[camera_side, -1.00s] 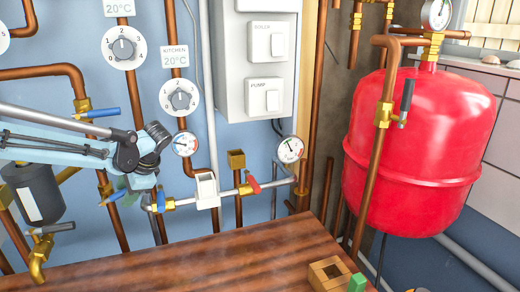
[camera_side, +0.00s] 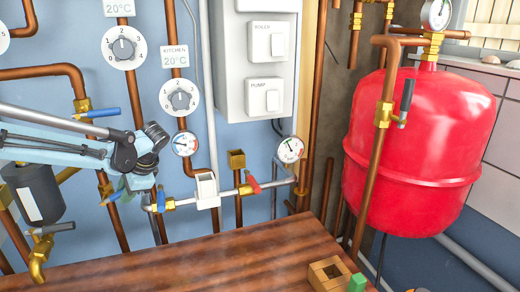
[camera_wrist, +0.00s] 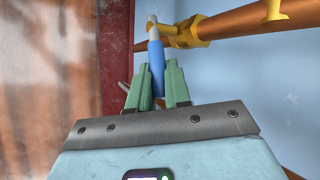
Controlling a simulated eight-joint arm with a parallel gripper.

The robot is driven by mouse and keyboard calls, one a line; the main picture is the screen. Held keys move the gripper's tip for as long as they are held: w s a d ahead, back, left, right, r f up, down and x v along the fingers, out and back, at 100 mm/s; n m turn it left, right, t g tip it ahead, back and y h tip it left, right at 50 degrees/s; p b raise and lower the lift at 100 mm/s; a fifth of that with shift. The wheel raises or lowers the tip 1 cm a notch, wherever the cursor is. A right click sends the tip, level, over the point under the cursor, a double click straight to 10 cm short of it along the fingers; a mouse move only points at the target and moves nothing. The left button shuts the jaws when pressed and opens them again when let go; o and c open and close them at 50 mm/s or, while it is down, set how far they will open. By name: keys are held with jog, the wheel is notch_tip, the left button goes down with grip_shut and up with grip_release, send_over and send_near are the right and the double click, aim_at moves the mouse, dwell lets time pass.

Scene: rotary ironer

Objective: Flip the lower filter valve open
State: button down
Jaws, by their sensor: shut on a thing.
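The lower filter valve is a brass valve with a blue lever (camera_side: 113,197), on a copper pipe beside the dark filter canister (camera_side: 35,192). In the side view the lever is partly hidden by my gripper (camera_side: 128,184). In the wrist view the blue lever (camera_wrist: 156,64) runs from the brass valve body (camera_wrist: 186,32) down between the green fingers of my gripper (camera_wrist: 157,85). The gripper is shut on the lever, one finger on each side.
Another blue-handled valve (camera_side: 97,113) is above, and a dark-handled brass tap (camera_side: 45,232) is below the canister. A horizontal pipe with a small blue valve (camera_side: 160,201) and a red valve (camera_side: 250,186) lies to the right. A wooden tabletop (camera_side: 190,262) is in front.

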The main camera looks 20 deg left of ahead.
jog(key=shift+s+a+r+n+t+h, duration=0.25)
jog(key=shift+r+t+h, duration=0.25)
jog(key=shift+t+h, duration=0.3)
jog(key=shift+s+a+r+n+t+h, duration=0.15)
jog(key=shift+a+r+n+t+h, duration=0.1)
jog(key=shift+r+t+h, duration=0.4)
jog(key=shift+f, duration=0.15)
jog(key=c, duration=1.1)
grip_release()
jog(key=shift+d, duration=0.1)
jog(key=v, duration=1.2)
